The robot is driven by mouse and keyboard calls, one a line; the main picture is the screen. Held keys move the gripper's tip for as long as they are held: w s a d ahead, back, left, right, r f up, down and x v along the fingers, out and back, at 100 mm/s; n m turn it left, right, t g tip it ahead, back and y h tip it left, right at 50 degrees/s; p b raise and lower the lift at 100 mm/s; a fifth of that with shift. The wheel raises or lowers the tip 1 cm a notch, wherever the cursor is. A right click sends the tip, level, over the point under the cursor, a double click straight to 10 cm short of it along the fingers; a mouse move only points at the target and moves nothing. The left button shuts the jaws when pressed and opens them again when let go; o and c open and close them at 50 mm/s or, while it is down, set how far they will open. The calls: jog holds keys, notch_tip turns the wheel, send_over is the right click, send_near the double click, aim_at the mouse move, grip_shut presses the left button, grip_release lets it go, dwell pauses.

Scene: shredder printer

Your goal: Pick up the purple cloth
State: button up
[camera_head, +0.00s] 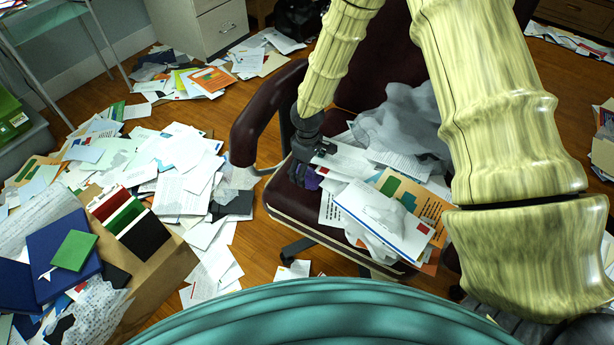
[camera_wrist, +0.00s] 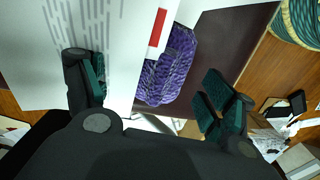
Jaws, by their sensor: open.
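The purple cloth (camera_wrist: 170,68) lies on the dark chair seat, next to a white paper sheet (camera_wrist: 115,40) with a red mark, in the wrist view. It sits ahead of my gripper, between the lines of its two fingers. My gripper (camera_wrist: 155,90) is open and empty, its green-padded fingers spread wide. In the head view my gripper (camera_head: 312,172) is low over the left part of the chair seat. A small patch of the purple cloth (camera_head: 312,180) shows just beside the fingers; the rest is hidden by my gripper and papers.
The dark red chair (camera_head: 285,205) holds a pile of envelopes (camera_head: 385,222) and a grey bag-like item (camera_head: 400,125) right of my gripper. Its armrest (camera_head: 262,110) stands close on the left. Papers (camera_head: 180,185) and an open box (camera_head: 155,275) cover the floor at left.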

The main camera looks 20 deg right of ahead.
jog(key=shift+f, duration=0.65)
jog(key=c, duration=1.2)
jog(key=shift+r, duration=0.15)
notch_tip(320, 180, up, 10)
jog(key=shift+f+p, duration=0.1)
jog(key=shift+p, duration=0.65)
